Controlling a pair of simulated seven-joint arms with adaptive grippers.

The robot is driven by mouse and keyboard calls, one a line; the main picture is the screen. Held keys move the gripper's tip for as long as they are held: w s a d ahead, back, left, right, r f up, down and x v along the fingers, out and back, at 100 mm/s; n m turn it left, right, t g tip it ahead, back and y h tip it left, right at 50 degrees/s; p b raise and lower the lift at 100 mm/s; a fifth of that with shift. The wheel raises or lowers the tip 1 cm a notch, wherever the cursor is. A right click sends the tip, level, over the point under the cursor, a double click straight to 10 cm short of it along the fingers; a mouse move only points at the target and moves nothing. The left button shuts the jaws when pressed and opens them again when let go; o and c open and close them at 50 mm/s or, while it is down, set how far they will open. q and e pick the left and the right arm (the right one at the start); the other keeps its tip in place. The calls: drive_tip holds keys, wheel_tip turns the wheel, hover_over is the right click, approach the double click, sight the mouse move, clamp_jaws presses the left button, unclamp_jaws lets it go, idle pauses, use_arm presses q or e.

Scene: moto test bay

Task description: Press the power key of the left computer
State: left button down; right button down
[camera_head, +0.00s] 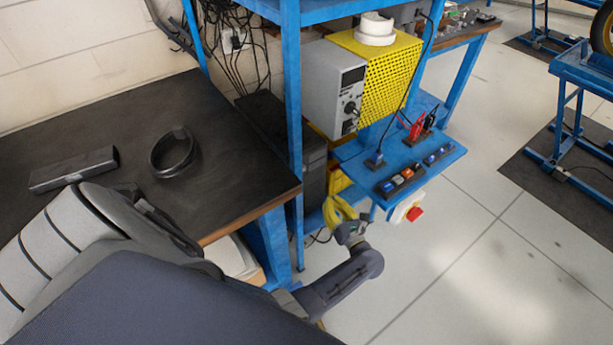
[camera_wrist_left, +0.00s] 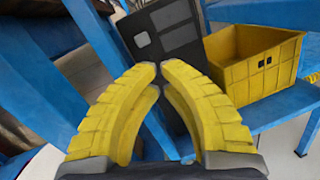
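A black computer tower (camera_head: 314,165) stands beneath the blue frame, partly hidden behind a blue post in the head view. In the left wrist view its dark front (camera_wrist_left: 172,38) is beyond my fingertips, with a small light square (camera_wrist_left: 142,40) and a grey panel; I cannot tell which part is the power key. My left gripper (camera_head: 340,212) has yellow fingers and is low in front of the tower. In the left wrist view the fingertips (camera_wrist_left: 159,72) come together with nothing seen between them. They look apart from the tower. My right gripper is not in view.
A yellow bin (camera_wrist_left: 255,62) stands right of the tower on a blue shelf (camera_wrist_left: 285,108). A blue switch shelf (camera_head: 415,163) juts out above and right of my gripper. A dark bench (camera_head: 110,120) holds a black ring and a bar.

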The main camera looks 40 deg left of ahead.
use_arm(q)
drive_tip(key=n+g, duration=0.2)
drive_tip(key=n, duration=0.1)
drive_tip(key=r+n+g, duration=0.1)
drive_tip(key=n, duration=0.1)
drive_tip(key=shift+s+a+r, duration=0.1)
drive_tip(key=shift+s+a, duration=0.05)
drive_tip(key=shift+s, duration=0.15)
drive_tip(key=shift+a, duration=0.1)
drive_tip(key=x, duration=1.3)
drive_tip(key=shift+a+r, duration=0.15)
drive_tip(key=shift+a, duration=0.25)
drive_tip(key=shift+w, duration=0.15)
